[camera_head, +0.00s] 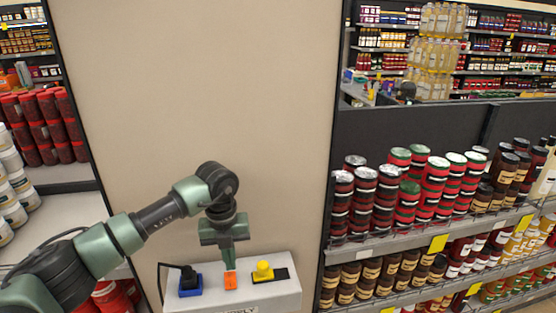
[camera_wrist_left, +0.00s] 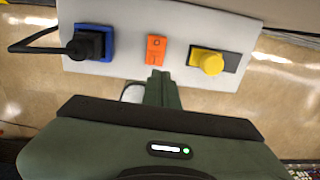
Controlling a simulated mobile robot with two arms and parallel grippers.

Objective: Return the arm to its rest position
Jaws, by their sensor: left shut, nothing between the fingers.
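My left gripper (camera_head: 229,266) is shut and empty. Its fingertips are at the orange rocker switch (camera_head: 231,281) on a light grey panel box (camera_head: 210,300); I cannot tell whether they touch it. In the left wrist view the shut fingers (camera_wrist_left: 158,78) point at the lower edge of the orange switch (camera_wrist_left: 156,50). A black plug (camera_head: 188,279) sits in a blue socket (camera_wrist_left: 108,43) left of the switch, with a black cable running left. A yellow knob (camera_head: 264,269) on a black plate is right of the switch. My right gripper is not in view.
A tall beige panel (camera_head: 200,90) stands behind the box. Shelves with stacked jars (camera_head: 420,195) are at the right. Red cans (camera_head: 45,125) and white jars (camera_head: 12,190) stand on shelves at the left. The space in front of the beige panel above the box is clear apart from my arm.

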